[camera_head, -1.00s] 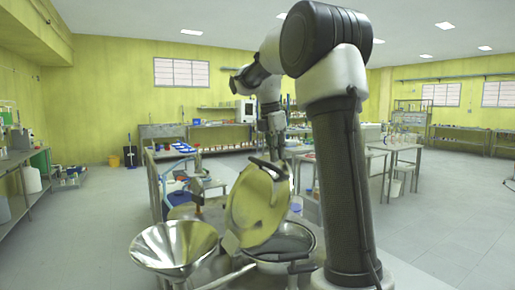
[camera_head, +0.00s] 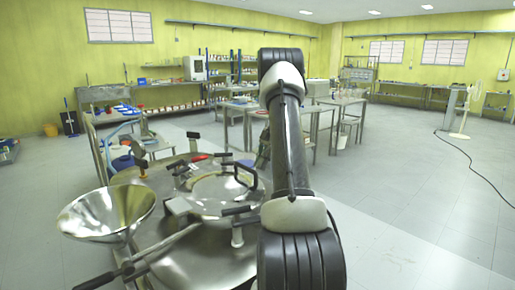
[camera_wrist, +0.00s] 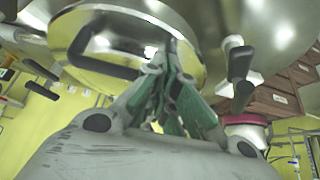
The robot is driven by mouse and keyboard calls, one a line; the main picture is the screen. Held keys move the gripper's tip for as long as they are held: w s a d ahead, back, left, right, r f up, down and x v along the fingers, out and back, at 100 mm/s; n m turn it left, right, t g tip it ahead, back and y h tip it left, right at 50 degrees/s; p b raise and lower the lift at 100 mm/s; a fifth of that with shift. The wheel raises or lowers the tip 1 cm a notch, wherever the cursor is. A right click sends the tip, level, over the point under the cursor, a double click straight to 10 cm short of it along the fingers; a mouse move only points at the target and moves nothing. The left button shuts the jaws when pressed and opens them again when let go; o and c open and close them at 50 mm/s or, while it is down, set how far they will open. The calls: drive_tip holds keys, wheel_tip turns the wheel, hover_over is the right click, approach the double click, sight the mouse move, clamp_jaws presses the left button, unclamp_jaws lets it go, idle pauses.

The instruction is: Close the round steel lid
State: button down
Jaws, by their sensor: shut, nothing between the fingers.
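The round steel lid (camera_head: 218,192) lies about flat over the opening of the large steel vessel (camera_head: 205,255). I cannot tell whether its rim touches all round. Its black handle (camera_head: 244,176) stands at the far right side. In the wrist view the lid (camera_wrist: 133,42) and its dark handle (camera_wrist: 98,58) show close up. My gripper (camera_wrist: 172,58) is shut and empty, its fingertips in front of the lid's rim in that picture. Contact cannot be made out. In the head view my arm mostly hides the gripper.
A wide steel funnel (camera_head: 105,212) stands at the left of the vessel. Black-gripped clamps stick up around the vessel top, one (camera_head: 238,212) near the lid. Lab tables (camera_head: 310,110) stand behind. The floor at the right is clear apart from a cable and a fan.

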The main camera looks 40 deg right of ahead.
sight(260, 181)
drive_tip(key=shift+d+f, duration=0.25)
drive_tip(key=shift+f, duration=1)
drive_tip(key=shift+d+f, duration=0.2)
drive_tip(key=shift+f, duration=1.05)
